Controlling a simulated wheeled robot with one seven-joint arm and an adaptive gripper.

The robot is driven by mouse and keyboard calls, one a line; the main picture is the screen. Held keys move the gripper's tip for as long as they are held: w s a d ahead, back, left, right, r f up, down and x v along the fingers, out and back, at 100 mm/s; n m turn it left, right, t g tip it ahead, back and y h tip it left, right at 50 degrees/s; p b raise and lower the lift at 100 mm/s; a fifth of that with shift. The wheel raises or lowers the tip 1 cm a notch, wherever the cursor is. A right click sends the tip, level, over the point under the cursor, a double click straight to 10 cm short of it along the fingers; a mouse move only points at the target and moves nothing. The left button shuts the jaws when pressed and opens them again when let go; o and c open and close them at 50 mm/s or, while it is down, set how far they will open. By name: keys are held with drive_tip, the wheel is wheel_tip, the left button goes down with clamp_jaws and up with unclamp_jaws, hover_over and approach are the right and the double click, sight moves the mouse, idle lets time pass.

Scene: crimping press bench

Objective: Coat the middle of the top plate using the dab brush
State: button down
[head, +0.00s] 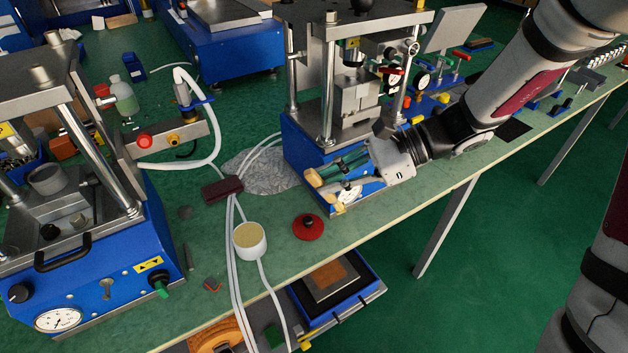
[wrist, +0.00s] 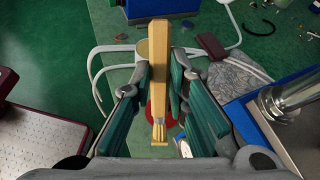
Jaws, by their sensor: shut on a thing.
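My gripper (wrist: 160,100) is shut on the dab brush (wrist: 161,70), a pale wooden stick with tan bristles. In the wrist view the brush lies between the green finger pads, its bristle end nearer the palm. In the head view my gripper (head: 328,178) is in front of the middle press's blue base, above the bench edge, with the brush's tan end (head: 314,178) at the fingertips. A white pot with a yellowish top (head: 250,241) stands on the bench, left of and below my gripper. The left press has a grey top plate (head: 38,73); the middle press has one (head: 405,18). I cannot tell which is meant.
A red lid with a black knob (head: 308,228) lies beside the pot. White hoses (head: 236,270) and a dark red block (head: 222,189) lie to the left. A blue tray (head: 370,276) sits below the bench edge. The middle press's posts (head: 328,95) rise close to my arm.

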drive_tip(key=w+d+f+m+t+h, duration=0.1)
drive_tip(key=w+d+m+t, duration=0.2)
drive_tip(key=d, duration=0.6)
drive_tip(key=w+d+f+m+t+h, duration=0.1)
drive_tip(key=w+d+m+t, duration=0.3)
drive_tip(key=d, duration=0.5)
drive_tip(key=shift+w+f+m+t, duration=0.2)
drive_tip(key=shift+f+m+t, duration=0.2)
drive_tip(key=shift+m+t, duration=0.45)
